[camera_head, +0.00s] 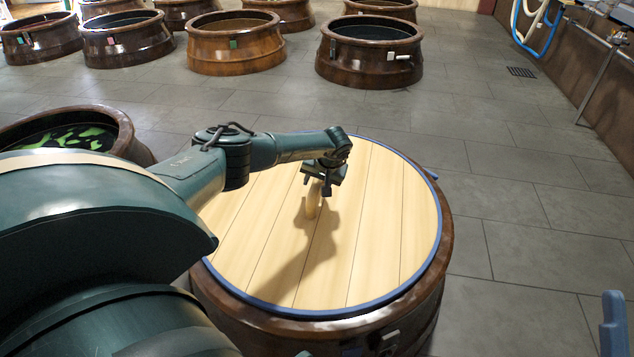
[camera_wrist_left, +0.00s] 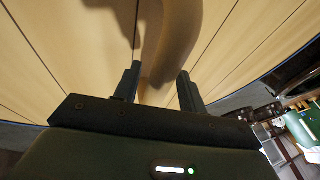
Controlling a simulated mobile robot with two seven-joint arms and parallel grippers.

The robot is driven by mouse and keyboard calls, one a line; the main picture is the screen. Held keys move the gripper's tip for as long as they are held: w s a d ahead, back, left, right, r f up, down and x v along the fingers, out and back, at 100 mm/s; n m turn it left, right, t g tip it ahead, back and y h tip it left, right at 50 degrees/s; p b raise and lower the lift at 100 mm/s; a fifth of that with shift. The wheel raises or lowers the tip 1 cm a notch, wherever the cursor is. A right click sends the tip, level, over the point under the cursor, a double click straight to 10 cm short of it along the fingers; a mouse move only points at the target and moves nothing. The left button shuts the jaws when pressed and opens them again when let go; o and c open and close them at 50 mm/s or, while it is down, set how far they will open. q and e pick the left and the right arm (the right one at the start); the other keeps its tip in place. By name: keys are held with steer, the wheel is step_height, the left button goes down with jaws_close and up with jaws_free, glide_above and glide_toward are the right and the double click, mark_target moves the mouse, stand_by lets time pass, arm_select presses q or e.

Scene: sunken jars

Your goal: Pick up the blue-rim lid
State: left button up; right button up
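The blue-rim lid (camera_head: 390,215) is a round disc of pale wooden planks with a blue edge. It lies on a brown jar (camera_head: 320,325) in the middle of the head view. An upright pale wooden handle (camera_head: 312,203) stands on the lid. It shows as a curved bar in the left wrist view (camera_wrist_left: 174,40). My left gripper (camera_head: 322,190) is over the lid at the handle. In the left wrist view its two fingers (camera_wrist_left: 158,78) are apart, with the handle between them and a gap beside the left finger. My right gripper is out of view.
An open jar with green contents (camera_head: 70,140) stands at the left, partly behind my left arm. Several brown jars (camera_head: 235,45) stand at the back. A blue object (camera_head: 613,325) shows at the lower right edge. Grey tiled floor (camera_head: 520,200) is clear to the right.

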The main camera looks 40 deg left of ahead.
arm_select(q)
jaws_close()
stand_by(1.0)
steer(key=shift+w+a+r, duration=0.1)
steer(key=shift+r, duration=0.05)
